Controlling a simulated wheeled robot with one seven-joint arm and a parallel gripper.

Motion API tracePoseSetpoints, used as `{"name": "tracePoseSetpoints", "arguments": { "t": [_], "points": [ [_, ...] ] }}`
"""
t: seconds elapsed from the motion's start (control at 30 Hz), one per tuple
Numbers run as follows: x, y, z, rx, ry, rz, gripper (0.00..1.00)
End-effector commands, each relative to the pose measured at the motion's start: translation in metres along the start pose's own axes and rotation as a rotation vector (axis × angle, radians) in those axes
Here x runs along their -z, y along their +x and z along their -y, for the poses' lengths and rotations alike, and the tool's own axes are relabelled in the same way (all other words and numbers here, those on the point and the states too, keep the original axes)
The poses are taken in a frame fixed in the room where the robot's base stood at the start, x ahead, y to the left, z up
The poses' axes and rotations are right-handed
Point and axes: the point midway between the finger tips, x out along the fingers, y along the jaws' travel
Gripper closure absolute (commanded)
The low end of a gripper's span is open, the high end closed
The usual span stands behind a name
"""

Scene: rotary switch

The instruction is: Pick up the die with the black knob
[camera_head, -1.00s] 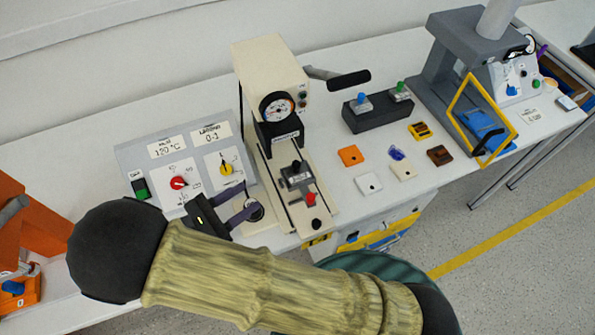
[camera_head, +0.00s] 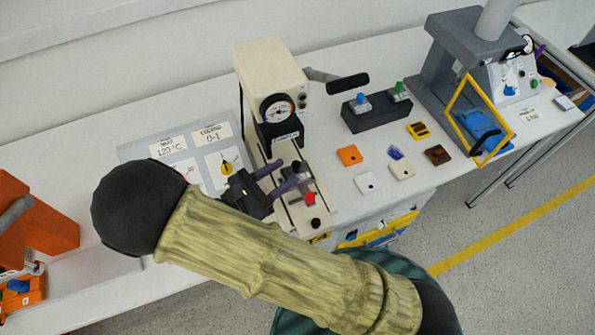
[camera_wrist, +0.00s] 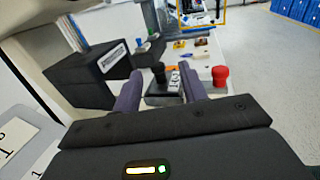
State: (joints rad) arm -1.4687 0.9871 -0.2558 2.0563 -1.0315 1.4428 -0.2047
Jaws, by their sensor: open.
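The die (camera_head: 305,175) is a small grey block with a black knob (camera_head: 297,166), on the cream slide of the press. A red knob (camera_head: 310,198) stands just in front of it. My gripper (camera_head: 287,175) is open at the die's left side, its two purple fingers pointing toward it. In the wrist view the black knob (camera_wrist: 158,73) and grey die (camera_wrist: 160,90) show between the fingers, with the red knob (camera_wrist: 220,76) right of them. The fingers partly cover the die; I cannot tell whether they touch it.
The cream press (camera_head: 268,75) with its gauge rises just behind the slide. A grey control panel (camera_head: 150,152) lies to the left. A black holder (camera_head: 376,115) with blue- and green-knobbed dies stands back right. Several small coloured pieces lie on the table right of the slide.

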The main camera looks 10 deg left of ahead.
Motion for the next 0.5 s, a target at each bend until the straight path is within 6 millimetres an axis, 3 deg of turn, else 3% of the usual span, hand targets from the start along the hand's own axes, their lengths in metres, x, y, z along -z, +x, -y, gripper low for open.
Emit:
{"name": "tracePoseSetpoints", "arguments": {
  "t": [0.3, 0.5],
  "points": [
    [0.002, 0.041, -0.004, 0.003, -0.002, 0.001, 0.58],
    [0.004, 0.051, -0.004, 0.001, 0.000, 0.000, 0.58]
  ]
}}
